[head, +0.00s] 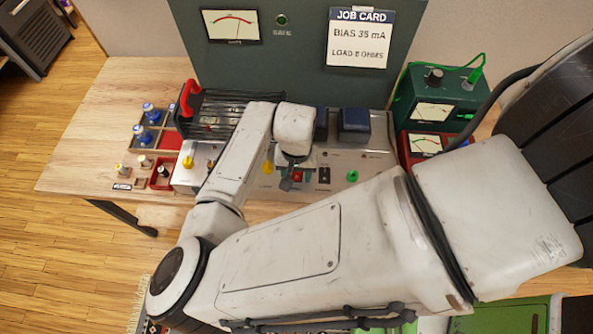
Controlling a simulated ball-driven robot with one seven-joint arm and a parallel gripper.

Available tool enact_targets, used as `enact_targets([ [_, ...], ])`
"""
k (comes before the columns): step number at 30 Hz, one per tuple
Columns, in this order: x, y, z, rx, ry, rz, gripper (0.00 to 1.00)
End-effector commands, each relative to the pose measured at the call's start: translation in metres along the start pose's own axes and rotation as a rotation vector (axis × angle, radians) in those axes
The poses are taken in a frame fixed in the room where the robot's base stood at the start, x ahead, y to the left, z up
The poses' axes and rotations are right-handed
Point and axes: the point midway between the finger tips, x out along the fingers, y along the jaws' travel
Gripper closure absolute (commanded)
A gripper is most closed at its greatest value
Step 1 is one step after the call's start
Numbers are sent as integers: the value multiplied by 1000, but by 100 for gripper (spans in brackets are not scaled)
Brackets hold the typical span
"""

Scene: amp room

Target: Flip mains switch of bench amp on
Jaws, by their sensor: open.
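The bench amp (375,165) stands on the wooden bench, with a pale metal chassis and front panel, a black grille at left and dark blue blocks on top. Its panel carries yellow knobs (188,162), a green knob (352,176) and a black switch-like part (324,175). I cannot tell whether this is the mains switch or which way it is set. My gripper (289,184) is open, pointing down at the middle of the panel, left of the black part. A small red part (297,176) shows beside the fingers. My arm hides much of the panel; contact cannot be told.
A tray of valves and small parts (138,140) sits left of the amp, with a red-handled tool (186,98) near it. Green (434,100) and red (424,144) meter boxes stand at right. A dark back panel (290,60) bears a meter and job card.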

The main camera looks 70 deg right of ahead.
Motion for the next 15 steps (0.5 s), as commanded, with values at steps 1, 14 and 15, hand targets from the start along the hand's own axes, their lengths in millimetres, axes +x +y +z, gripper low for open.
enact_targets([
  [1,0,0,0,0,0,0,49],
  [14,0,0,0,0,0,0,77],
  [15,0,0,0,0,0,0,81],
])
